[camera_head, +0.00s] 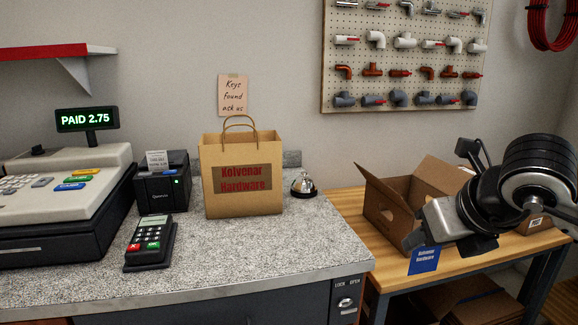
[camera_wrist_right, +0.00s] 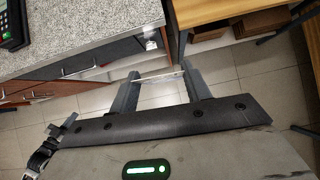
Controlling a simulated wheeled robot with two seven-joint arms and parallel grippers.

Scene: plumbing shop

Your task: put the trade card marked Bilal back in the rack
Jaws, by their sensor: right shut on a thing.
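My right gripper (camera_head: 430,244) is at the right in the head view, in front of the wooden bench. It is shut on a blue card (camera_head: 424,261) with white lettering that seems to read as a hardware shop name. No name Bilal can be read on the face I see. In the right wrist view, the gripper (camera_wrist_right: 160,80) has a thin pale thing (camera_wrist_right: 160,76) between its fingers, like a card edge-on. The floor shows beyond it. I cannot make out a card rack in either view. My left gripper is not in view.
An open cardboard box (camera_head: 387,207) stands on the wooden bench (camera_head: 350,203) behind my right gripper. The speckled counter (camera_head: 225,248) holds a paper bag (camera_head: 240,150), bell (camera_head: 303,188), card terminal (camera_head: 150,243), printer (camera_head: 160,187) and till (camera_head: 60,215). The counter's front right is clear.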

